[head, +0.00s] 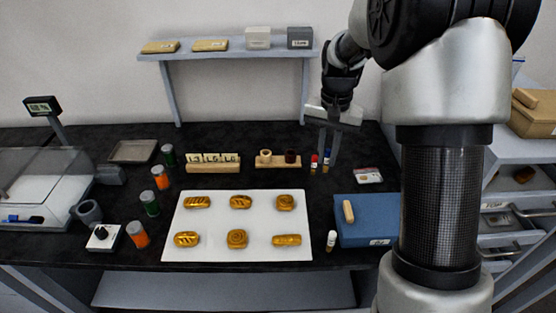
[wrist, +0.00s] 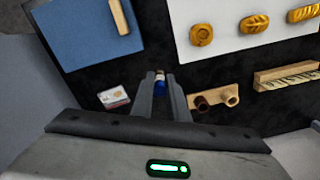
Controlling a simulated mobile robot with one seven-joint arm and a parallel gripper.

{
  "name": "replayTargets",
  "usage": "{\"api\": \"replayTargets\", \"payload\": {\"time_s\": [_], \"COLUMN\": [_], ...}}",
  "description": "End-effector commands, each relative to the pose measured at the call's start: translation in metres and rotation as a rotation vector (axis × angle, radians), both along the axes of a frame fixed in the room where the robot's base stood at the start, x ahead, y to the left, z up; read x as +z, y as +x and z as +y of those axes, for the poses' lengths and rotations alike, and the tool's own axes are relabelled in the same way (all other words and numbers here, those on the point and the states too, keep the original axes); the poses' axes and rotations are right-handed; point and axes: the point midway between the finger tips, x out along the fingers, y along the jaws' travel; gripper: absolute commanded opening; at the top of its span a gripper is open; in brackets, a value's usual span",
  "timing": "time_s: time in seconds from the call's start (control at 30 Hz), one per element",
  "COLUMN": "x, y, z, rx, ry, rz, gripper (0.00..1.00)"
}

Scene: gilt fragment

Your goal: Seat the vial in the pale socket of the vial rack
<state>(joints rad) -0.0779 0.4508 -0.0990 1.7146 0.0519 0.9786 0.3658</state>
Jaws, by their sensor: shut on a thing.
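My gripper (head: 328,158) is shut on the blue-capped vial (head: 326,163), low over the black bench to the right of the vial rack (head: 263,165). In the wrist view the vial (wrist: 160,80) shows between the fingertips (wrist: 160,90), its blue part nearest the camera. I cannot tell whether its foot touches the bench. The rack is a wooden block with a pale socket (head: 266,155) and a dark socket (head: 291,156). In the wrist view the pale socket (wrist: 232,92) is farther from my gripper than the dark socket (wrist: 201,103). Both look empty.
A red-capped vial (head: 314,161) stands just left of my gripper. A lettered wooden block (head: 213,163) stands left of the rack. A white board (head: 213,219) with gilt pieces, a blue box (head: 365,210) and a white-capped vial (head: 331,240) are nearer. A card (head: 369,175) lies right.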

Motion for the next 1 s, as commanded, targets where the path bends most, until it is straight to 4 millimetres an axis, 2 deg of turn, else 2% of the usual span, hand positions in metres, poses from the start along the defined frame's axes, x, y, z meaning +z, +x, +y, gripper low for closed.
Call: {"api": "replayTargets", "payload": {"time_s": [0.43,0.57,0.8,1.0], "x": [0.004,0.009,0.01,0.005], "y": [-0.004,-0.021,-0.062,-0.078], "z": [0.0,-0.002,-0.001,-0.001], "rx": [0.019,0.106,0.321,0.403], "ry": [0.0,0.0,0.0,0.001], "rz": [0.001,0.004,0.003,0.002], "gripper": [0.0,0.0,0.0,0.0]}}
